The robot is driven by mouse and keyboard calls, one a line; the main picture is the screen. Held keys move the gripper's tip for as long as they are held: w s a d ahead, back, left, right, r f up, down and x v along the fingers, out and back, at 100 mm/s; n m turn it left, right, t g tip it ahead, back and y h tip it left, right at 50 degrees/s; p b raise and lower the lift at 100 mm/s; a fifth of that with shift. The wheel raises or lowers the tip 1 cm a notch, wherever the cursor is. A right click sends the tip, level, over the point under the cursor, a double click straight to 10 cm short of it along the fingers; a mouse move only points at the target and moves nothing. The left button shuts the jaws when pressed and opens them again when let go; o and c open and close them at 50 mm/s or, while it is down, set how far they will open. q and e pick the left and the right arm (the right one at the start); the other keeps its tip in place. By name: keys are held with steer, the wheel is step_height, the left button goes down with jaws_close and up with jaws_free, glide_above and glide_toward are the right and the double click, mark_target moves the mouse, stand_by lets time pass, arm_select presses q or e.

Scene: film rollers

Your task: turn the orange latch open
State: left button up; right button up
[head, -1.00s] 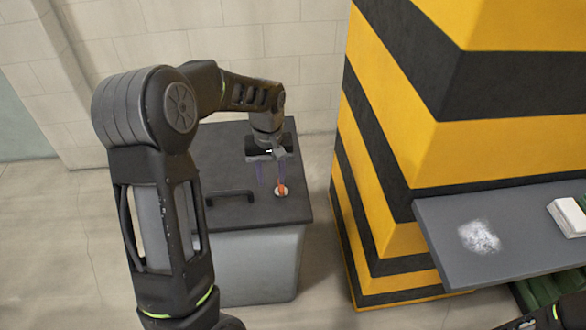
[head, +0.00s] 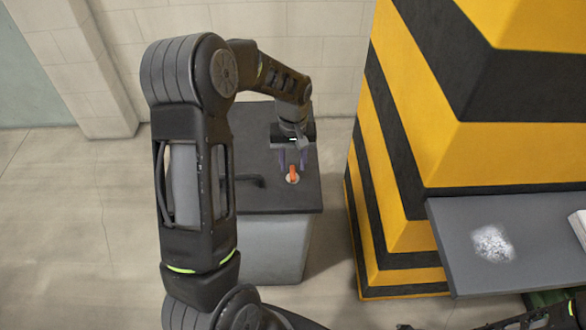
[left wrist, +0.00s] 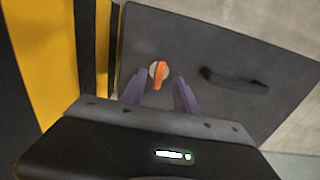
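The orange latch (head: 293,173) sits on a pale round base on the dark lid (head: 262,199) of a grey box. In the left wrist view the latch (left wrist: 160,74) lies ahead of my left gripper, between the lines of its two fingers. My left gripper (head: 292,160) is open and empty, pointing down over the lid just behind the latch. Its purple fingers also show in the left wrist view (left wrist: 158,88), spread apart and not visibly touching the latch. My right gripper (head: 566,312) is only partly in view at the bottom right corner.
A black handle (left wrist: 235,80) stands on the lid beside the latch. A yellow and black striped pillar (head: 400,190) rises close to the right of the box. A grey shelf (head: 460,240) with a white powdery patch juts out at right. Floor at left is clear.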

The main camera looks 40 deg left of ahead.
mark_target(293, 173)
arm_select(q)
steer(key=shift+f, duration=1.85)
jaws_close()
